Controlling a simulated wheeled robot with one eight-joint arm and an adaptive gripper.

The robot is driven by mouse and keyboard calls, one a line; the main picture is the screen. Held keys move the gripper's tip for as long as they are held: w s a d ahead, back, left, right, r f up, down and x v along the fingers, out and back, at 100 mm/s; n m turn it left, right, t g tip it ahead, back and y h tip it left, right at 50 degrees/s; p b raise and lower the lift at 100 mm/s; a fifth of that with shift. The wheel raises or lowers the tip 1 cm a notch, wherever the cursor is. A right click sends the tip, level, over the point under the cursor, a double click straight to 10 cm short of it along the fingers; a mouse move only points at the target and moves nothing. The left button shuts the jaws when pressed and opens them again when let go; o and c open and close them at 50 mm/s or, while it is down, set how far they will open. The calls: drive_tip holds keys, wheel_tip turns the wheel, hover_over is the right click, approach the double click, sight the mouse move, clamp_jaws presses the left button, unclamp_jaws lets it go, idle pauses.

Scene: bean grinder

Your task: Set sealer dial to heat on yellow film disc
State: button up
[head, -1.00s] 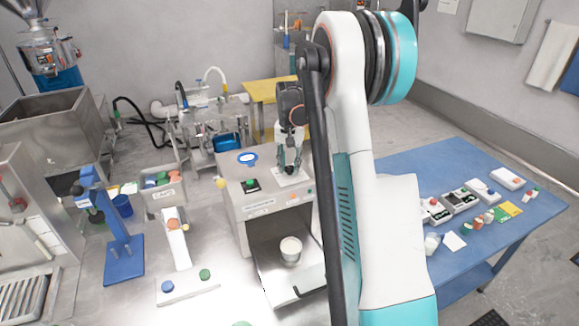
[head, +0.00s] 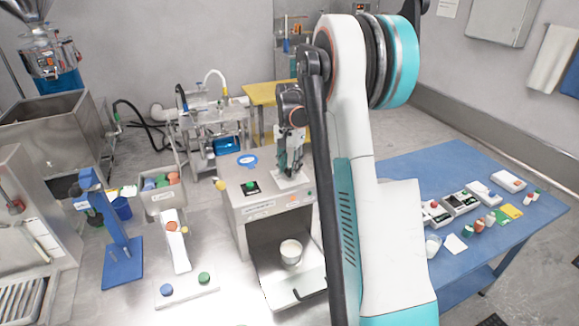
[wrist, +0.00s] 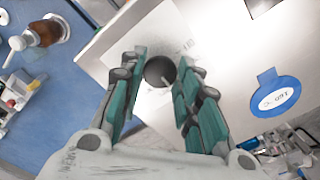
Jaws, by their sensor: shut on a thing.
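The sealer (head: 262,212) is a pale metal box with an open bay, in the middle of the head view. Its dial (wrist: 159,71) is a dark round knob on a white plate on the sealer's top, with a short pale pointer toward the lower right in the wrist view. My gripper (wrist: 160,76) is shut on the dial, one teal finger on each side; in the head view my gripper (head: 289,172) reaches down onto the plate and hides the dial. The marks around the dial are too faint to read. I cannot make out a yellow film disc.
A white cup (head: 291,251) stands in the sealer's bay. A green button (head: 251,185) and a blue tag (head: 247,161) are on the sealer's top. A blue table (head: 420,165) with small items stands right; a blue stand (head: 122,263) stands left.

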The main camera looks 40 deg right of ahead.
sight(289, 170)
drive_tip(key=o, duration=1.1)
wheel_tip(289, 170, up, 12)
